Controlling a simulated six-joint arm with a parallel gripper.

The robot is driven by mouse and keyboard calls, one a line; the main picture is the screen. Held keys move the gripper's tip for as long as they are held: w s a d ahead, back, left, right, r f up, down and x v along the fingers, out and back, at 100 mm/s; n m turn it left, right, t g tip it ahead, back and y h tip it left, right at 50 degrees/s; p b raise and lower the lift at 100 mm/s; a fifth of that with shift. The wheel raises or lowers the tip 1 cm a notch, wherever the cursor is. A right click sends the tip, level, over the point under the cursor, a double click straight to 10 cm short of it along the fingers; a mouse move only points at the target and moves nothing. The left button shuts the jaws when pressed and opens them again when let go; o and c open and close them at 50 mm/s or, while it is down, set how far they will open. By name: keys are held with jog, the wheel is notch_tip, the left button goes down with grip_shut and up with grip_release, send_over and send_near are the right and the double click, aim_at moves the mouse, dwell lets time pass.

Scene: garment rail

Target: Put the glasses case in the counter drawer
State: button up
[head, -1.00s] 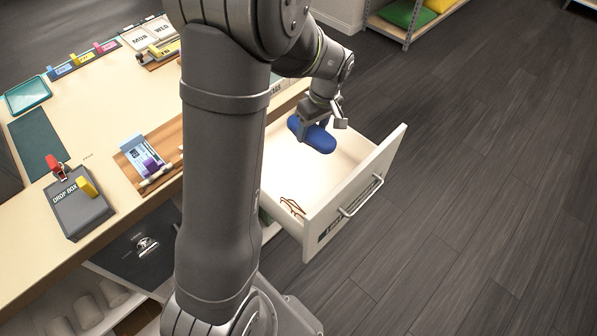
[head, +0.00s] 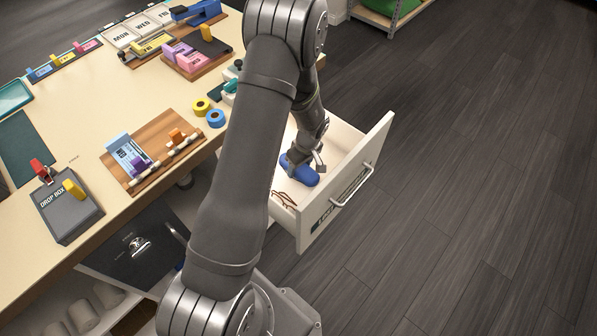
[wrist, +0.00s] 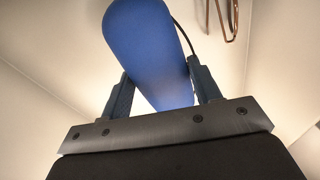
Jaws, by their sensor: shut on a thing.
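The blue glasses case (head: 303,174) is down inside the open counter drawer (head: 368,145) in the head view. My gripper (head: 300,163) reaches into the drawer from above and is shut on the case. In the wrist view, the case (wrist: 147,45) sits between the two fingers of my gripper (wrist: 161,88). The fingers hide parts of its sides. I cannot tell whether the case touches the drawer floor.
Open floor lies right.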

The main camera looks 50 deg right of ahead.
aim_at(300, 173)
jog(key=shift+f, duration=2.25)
jog(key=shift+f, duration=0.1)
jog(key=o, duration=1.1)
jog(key=r, duration=0.4)
jog(key=s+d+r, duration=0.1)
jog(key=r, duration=0.7)
jog(key=shift+s+d, duration=0.15)
jog(key=shift+d, duration=0.1)
